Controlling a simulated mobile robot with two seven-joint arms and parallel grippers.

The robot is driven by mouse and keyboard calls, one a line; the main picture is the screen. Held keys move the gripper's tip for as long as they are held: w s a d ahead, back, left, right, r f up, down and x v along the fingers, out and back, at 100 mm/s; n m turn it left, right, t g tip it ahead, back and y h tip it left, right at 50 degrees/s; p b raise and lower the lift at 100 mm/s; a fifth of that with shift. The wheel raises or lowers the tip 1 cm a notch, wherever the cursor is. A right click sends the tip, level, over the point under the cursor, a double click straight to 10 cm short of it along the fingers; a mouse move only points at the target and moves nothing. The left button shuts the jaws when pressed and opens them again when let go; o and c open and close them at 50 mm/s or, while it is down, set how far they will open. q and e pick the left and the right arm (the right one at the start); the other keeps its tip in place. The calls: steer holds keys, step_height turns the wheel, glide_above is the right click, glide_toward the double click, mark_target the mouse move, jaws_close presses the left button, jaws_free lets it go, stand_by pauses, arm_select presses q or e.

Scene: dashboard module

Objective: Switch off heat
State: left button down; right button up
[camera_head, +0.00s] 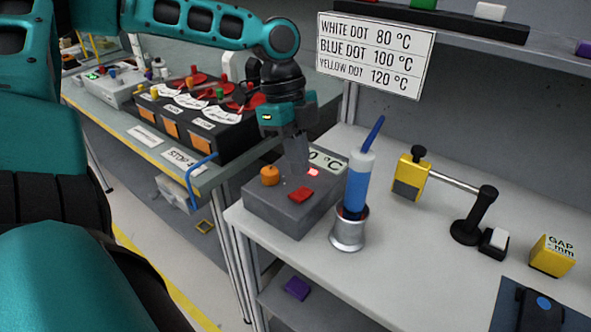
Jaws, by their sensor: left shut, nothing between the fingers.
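A grey heater box (290,217) sits at the near left corner of the right-hand table. On its top are an orange knob (270,176), a red button or switch (301,194), a small lit red light (313,172) and a display (328,160) whose readable part says "0 °C". My left gripper (296,168) points down over the box, between the knob and the light. Its fingers are shut and empty. I cannot tell whether the fingertips touch the box top. The gripper hides part of the display. My right gripper is not in view.
A blue-white tool stands in a metal cup (347,232) close right of the box. A yellow block (410,178) with a rod and black stand (470,230) is further right. A temperature sign (375,53) hangs behind. A dark panel (205,125) stands on the left table.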

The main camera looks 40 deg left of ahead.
mark_target(299, 197)
arm_select(q)
steer(key=shift+s+f, duration=0.2)
steer(key=shift+f, duration=0.7)
steer(key=shift+s+f, duration=0.15)
steer(key=shift+f, duration=0.75)
